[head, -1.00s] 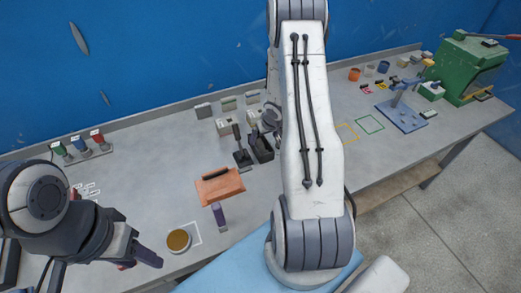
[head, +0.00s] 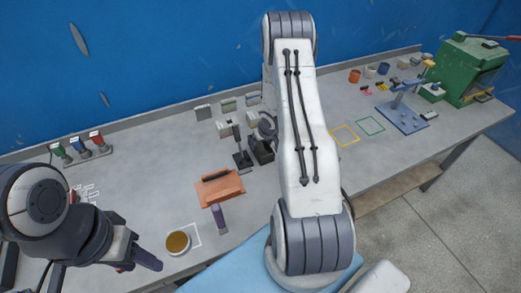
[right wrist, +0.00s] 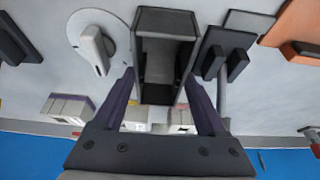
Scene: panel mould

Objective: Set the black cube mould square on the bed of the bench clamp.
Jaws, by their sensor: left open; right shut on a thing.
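The black cube mould (head: 262,150) stands mid-bench, partly covered by my right arm. In the right wrist view the mould (right wrist: 167,60) is an open-topped dark box between the purple fingers of my right gripper (right wrist: 162,100), which is shut on it. I cannot tell whether it is clear of the bench. My left gripper (head: 138,263) is open and empty at the front left.
A black handled tool (head: 242,160) stands close beside the mould, with a grey disc with a lever (right wrist: 96,42) on its other side. An orange float (head: 220,188) lies in front. Yellow (head: 345,135) and green outlines mark bare bench before the clamp. A green machine (head: 470,70) stands beyond.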

